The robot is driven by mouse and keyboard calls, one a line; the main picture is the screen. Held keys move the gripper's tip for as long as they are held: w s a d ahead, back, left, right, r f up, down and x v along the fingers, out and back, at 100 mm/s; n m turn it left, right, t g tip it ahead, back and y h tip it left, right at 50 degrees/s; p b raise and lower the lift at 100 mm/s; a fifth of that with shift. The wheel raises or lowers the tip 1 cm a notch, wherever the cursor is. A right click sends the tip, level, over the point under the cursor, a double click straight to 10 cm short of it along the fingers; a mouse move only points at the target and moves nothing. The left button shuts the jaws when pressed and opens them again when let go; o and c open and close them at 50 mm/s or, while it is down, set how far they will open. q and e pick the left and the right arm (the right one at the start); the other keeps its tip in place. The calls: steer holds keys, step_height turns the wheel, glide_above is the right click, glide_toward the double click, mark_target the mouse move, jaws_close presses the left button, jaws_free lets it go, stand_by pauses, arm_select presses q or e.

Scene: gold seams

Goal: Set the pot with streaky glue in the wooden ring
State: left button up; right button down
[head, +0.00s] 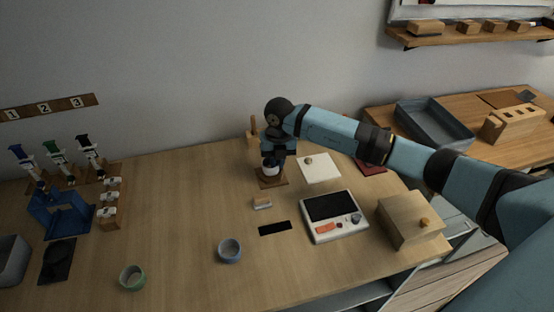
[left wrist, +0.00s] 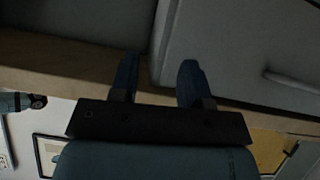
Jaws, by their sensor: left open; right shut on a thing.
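My right gripper (head: 271,157) points down and is shut on a small pot (head: 271,169), white with a dark band. The pot is upright at a square wooden base (head: 280,184) near the back of the table. The gripper covers its top. I cannot tell whether it rests in a ring there or is held just above. A blue-grey pot (head: 229,250) and a green pot (head: 132,278) stand apart on the front of the table. Glue streaks are too small to make out. My left gripper (left wrist: 157,80) is open and empty in the left wrist view, away from the pots.
A white device with a dark screen (head: 332,207), a wooden box with a knob (head: 409,220) and a white sheet (head: 320,168) lie at right. A small block (head: 262,203) and black strip (head: 275,228) lie in front. A blue stand (head: 62,215) is at left. The centre-left is clear.

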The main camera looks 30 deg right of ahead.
steer(key=shift+f, duration=0.45)
stand_by(0.4)
steer(key=shift+f, duration=0.1)
stand_by(0.5)
steer(key=shift+f+b, duration=0.15)
steer(key=shift+b, duration=0.15)
stand_by(0.3)
steer(key=shift+f, duration=0.15)
stand_by(0.5)
steer(key=shift+f, duration=0.2)
